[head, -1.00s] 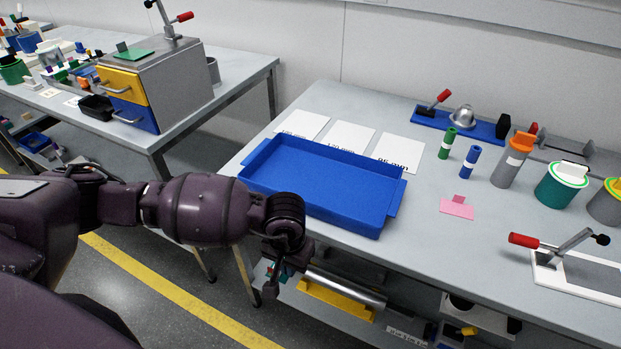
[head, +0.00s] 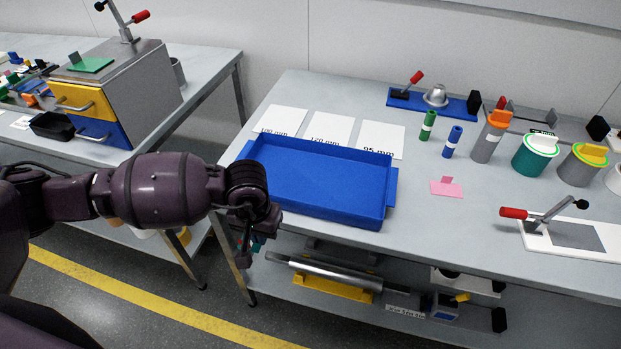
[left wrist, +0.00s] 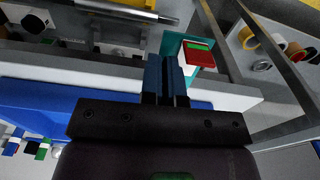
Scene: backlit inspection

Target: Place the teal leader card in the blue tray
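The blue tray (head: 318,182) lies empty on the near left part of the grey bench. My left gripper (head: 244,248) hangs beside the bench's near left edge, lower than the tray and to its left. In the left wrist view its two blue fingers (left wrist: 167,72) are close together, with the teal leader card (left wrist: 174,46) at their tips. They appear shut on it; the fingers hide part of the card. My right gripper is not in view.
White labelled cards (head: 331,128) lie behind the tray. A pink card (head: 446,188), green and blue cylinders (head: 453,140) and a clamp with a red handle (head: 545,222) stand to the right. A lower shelf holds a metal roller (head: 325,272). A drawer cabinet (head: 115,95) is at left.

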